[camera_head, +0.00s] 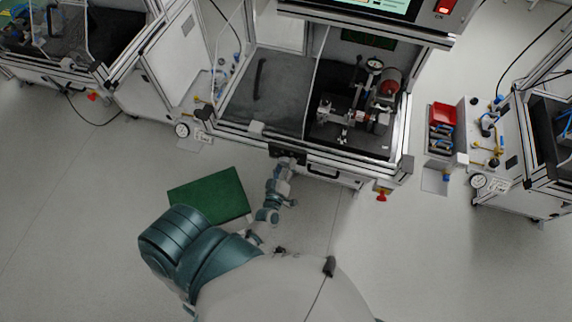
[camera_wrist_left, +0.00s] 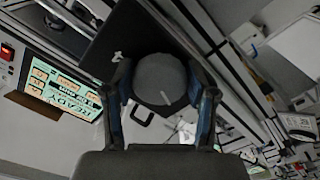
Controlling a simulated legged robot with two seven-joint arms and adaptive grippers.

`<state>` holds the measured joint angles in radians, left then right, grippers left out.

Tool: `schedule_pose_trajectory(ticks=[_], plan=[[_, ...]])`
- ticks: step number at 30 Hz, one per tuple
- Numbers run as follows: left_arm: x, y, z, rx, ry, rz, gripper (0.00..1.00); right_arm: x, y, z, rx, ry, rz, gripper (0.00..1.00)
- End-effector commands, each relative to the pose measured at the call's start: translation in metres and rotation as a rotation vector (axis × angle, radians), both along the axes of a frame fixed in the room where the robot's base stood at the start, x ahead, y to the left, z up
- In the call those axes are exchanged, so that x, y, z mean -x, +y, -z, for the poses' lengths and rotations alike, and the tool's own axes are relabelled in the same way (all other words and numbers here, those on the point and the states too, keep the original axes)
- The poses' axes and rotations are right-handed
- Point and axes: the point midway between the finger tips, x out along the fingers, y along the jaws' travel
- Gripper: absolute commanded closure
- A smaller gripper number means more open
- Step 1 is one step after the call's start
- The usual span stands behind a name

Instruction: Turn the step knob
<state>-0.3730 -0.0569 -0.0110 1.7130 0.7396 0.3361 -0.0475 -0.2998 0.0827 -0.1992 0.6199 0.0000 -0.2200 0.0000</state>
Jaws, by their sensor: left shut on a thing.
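The step knob (camera_wrist_left: 160,78) is a round grey dial with a short pale mark on its face, in the middle of the left wrist view. My left gripper (camera_wrist_left: 160,92) has one finger on each side of the knob and is shut on it. In the head view my left gripper (camera_head: 287,153) is at the front edge of the test bench (camera_head: 230,132). The knob is hidden there behind the gripper. My right gripper is in neither view.
A lit screen (camera_wrist_left: 62,86) reads READY in the left wrist view. A stator rig (camera_head: 352,115) stands inside the bench. Bare floor (camera_head: 400,260) is at the right.

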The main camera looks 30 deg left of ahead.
Motion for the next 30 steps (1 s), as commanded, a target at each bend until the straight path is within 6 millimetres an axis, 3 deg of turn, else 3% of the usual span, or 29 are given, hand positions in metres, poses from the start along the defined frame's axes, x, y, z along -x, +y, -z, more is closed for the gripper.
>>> schedule_pose_trajectory(ticks=[2, 3, 6, 15, 19, 30], plan=[[0.000, 0.000, 0.000, 0.003, 0.000, -0.001, 0.78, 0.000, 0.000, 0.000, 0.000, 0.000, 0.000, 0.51], [0.000, 0.000, 0.000, 0.003, 0.000, -0.001, 0.41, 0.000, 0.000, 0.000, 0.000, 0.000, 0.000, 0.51], [0.000, 0.000, 0.000, 0.002, 0.000, -0.001, 0.18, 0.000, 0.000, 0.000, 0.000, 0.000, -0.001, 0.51], [0.001, 0.000, 0.000, 0.001, 0.000, -0.001, 0.18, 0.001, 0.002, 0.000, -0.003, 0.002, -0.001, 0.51], [0.010, -0.002, 0.001, 0.000, 0.002, 0.001, 0.18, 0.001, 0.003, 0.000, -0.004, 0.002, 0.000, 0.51], [0.085, -0.020, 0.002, 0.001, 0.004, 0.000, 0.18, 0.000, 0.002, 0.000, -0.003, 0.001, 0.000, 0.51]])
